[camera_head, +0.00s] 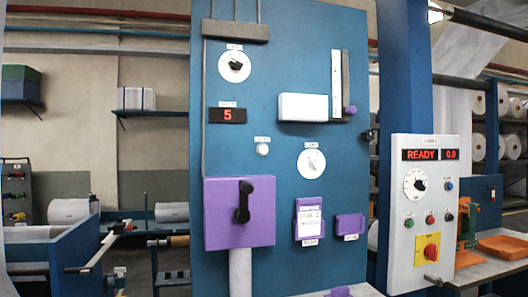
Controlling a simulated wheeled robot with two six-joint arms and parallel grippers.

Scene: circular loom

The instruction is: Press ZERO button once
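A blue upright panel (285,80) fills the middle of the head view. A small round white button (262,149) sits on it, below and to the right of a dark display (227,115) that reads a red 5. The label above this button is too small to read, so I cannot confirm which button is ZERO. A white control box (399,268) at the right reads READY and 0.0. It carries a blue button (448,186), a green button (409,222), a red button (430,218) and a black button (449,217). Neither of my grippers is visible.
A purple box (223,231) with a black handle (243,202) juts out below the white button. Two dials (234,66) (311,163), a white block (303,107) and a purple card holder (309,229) are also on the panel. A red-and-yellow switch (429,250) is low on the control box.

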